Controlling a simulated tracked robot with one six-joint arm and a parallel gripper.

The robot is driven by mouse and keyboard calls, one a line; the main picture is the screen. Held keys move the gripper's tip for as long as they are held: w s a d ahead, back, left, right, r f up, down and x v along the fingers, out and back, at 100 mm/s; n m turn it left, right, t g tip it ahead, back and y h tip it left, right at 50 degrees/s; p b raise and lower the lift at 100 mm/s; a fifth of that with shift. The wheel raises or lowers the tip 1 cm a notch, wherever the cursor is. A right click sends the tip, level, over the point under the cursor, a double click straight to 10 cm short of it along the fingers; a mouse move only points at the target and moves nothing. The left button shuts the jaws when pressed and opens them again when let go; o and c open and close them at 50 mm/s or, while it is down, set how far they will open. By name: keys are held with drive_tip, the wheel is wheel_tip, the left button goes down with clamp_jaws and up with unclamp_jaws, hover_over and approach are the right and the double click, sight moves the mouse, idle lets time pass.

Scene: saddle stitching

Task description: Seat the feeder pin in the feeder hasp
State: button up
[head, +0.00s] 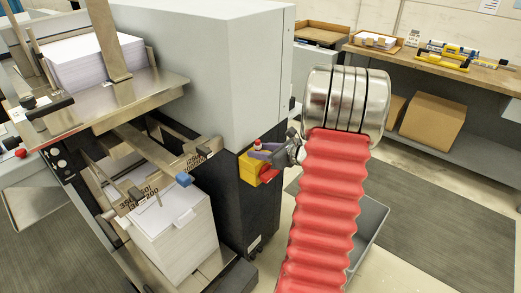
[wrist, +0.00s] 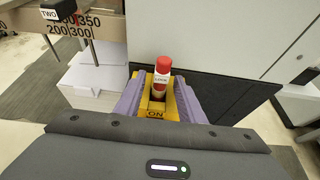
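The feeder pin (wrist: 162,75), with a red cap and a white lettered band, stands upright at the yellow feeder hasp (wrist: 178,104), which is marked ON. In the head view, the pin's red top (head: 257,142) shows just above the yellow hasp (head: 248,167) on the machine's dark side. My gripper (wrist: 160,84) has its purple fingers on either side of the pin, with gaps showing between them and it. In the head view, my gripper (head: 262,153) is at the hasp. The pin's lower end is partly hidden, so I cannot tell how deep it sits.
A red handle (head: 270,174) sticks out beside the hasp. The grey machine body (head: 205,60) rises close behind it. A paper stack (head: 175,235) stands to the left below. A grey bin (head: 370,222) is on the floor behind my arm.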

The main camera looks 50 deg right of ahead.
drive_tip(key=a+v, duration=0.1)
drive_tip(key=v, duration=1)
drive_tip(key=shift+d, duration=0.5)
drive_tip(key=shift+r, duration=0.1)
drive_tip(key=w+a+r+n+g+y, duration=0.25)
drive_tip(key=a+n, duration=0.45)
drive_tip(key=a, duration=0.6)
drive_tip(key=w+a+r+n+g+y, duration=0.15)
drive_tip(key=a+n+g, duration=0.4)
drive_tip(key=a, duration=0.75)
drive_tip(key=s+a+r+n+h, duration=0.2)
drive_tip(key=s+a+n, duration=0.4)
drive_tip(key=n, duration=0.5)
drive_tip(key=s+a+r+n+h, duration=0.3)
drive_tip(key=s+a+n, duration=0.4)
drive_tip(key=a+n, duration=0.2)
drive_tip(key=n, duration=0.2)
drive_tip(key=shift+a+r+n, duration=0.25)
drive_tip(key=shift+a+n, duration=0.1)
